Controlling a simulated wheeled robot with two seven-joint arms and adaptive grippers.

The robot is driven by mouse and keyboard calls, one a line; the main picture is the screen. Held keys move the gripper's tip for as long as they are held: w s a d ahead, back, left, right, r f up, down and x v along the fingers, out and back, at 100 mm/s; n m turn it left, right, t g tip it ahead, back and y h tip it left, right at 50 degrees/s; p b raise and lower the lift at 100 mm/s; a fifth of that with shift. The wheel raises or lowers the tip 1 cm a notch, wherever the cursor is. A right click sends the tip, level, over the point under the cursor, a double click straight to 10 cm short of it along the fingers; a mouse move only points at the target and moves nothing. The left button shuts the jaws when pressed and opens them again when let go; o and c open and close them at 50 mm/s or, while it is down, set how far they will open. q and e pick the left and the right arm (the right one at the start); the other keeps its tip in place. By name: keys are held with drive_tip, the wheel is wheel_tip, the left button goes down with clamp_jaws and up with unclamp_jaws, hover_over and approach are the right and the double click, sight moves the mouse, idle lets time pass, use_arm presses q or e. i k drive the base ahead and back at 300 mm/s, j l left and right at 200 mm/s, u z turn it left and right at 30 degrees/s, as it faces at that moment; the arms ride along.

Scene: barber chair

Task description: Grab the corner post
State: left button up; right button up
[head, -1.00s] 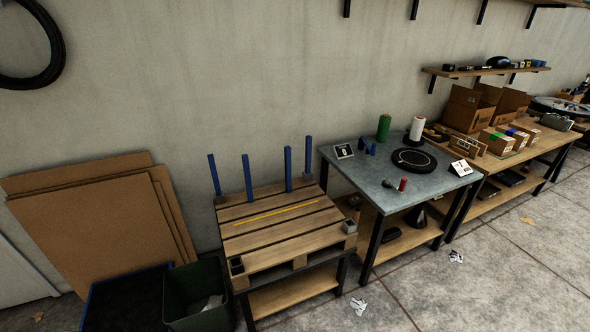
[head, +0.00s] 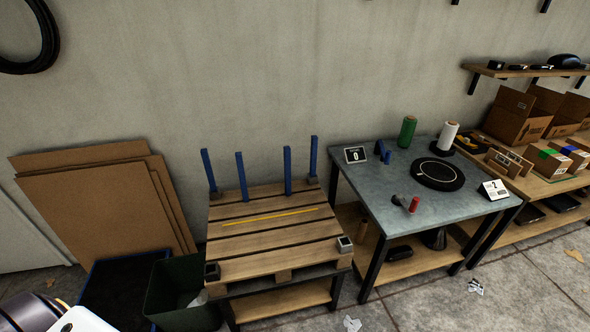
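Several blue corner posts stand upright along the far side of a wooden pallet: one at the far left (head: 209,170), one beside it (head: 243,177), one further right (head: 287,170) and one at the back right (head: 313,157). The pallet (head: 285,250) rests on a low bench with dark legs. Dark sockets sit at its front left corner (head: 211,271) and front right corner (head: 344,244), with no posts in them. A yellow strip (head: 270,214) lies across the slats. Neither gripper shows; only a part of my own body is at the bottom left.
A dark green bin (head: 165,292) is at the pallet's front left. Cardboard sheets (head: 100,200) lean on the wall.

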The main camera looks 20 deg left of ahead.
sight(286, 149)
drive_tip(key=i+l+u, duration=0.1)
drive_tip(key=i+l, duration=0.6)
drive_tip(key=i, duration=0.05)
